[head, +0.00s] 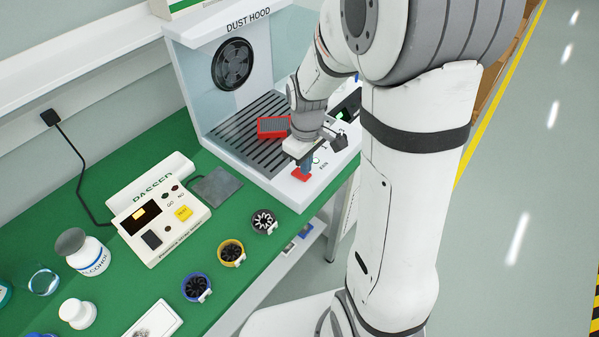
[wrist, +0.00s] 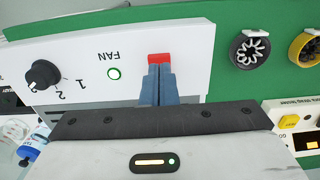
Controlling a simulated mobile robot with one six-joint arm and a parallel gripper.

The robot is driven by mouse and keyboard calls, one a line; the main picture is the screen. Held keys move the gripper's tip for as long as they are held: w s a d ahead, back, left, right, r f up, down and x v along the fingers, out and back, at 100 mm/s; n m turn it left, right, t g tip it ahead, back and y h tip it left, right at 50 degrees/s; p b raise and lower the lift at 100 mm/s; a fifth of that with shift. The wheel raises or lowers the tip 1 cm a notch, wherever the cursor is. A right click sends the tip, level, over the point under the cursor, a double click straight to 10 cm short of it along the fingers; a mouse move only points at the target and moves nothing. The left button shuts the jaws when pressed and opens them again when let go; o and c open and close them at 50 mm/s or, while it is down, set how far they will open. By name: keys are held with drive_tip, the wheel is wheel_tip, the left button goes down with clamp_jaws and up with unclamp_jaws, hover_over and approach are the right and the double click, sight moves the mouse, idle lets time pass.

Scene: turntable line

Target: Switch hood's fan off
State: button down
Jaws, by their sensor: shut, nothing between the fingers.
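The dust hood (head: 246,115) stands on the green bench, its white front panel facing me. Its red fan switch (head: 299,175) sits at the panel's near end and also shows in the wrist view (wrist: 158,57), partly covered by my fingers. A black knob (wrist: 43,74) with number marks is farther along the panel. My gripper (head: 305,170) is shut and empty, its blue-grey fingertips (wrist: 159,67) right at the switch. I cannot tell whether they press it.
Several small fans in colored rings, including a black one (head: 263,221) and a yellow one (head: 231,252), lie on the bench in front. A tester box (head: 160,222) stands left. A red block (head: 273,127) lies on the hood's grille. My arm hides the right of the panel.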

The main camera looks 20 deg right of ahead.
drive_tip(key=shift+f+b, duration=0.75)
drive_tip(key=shift+f, duration=0.2)
idle(0.6)
drive_tip(key=shift+r+p, duration=2.65)
drive_tip(key=shift+r, duration=0.9)
drive_tip(key=s+r+m+t, duration=0.3)
drive_tip(key=s+r+m, duration=0.4)
drive_tip(key=s+r, duration=0.5)
drive_tip(key=shift+s+a, duration=0.15)
drive_tip(key=shift+s, duration=1)
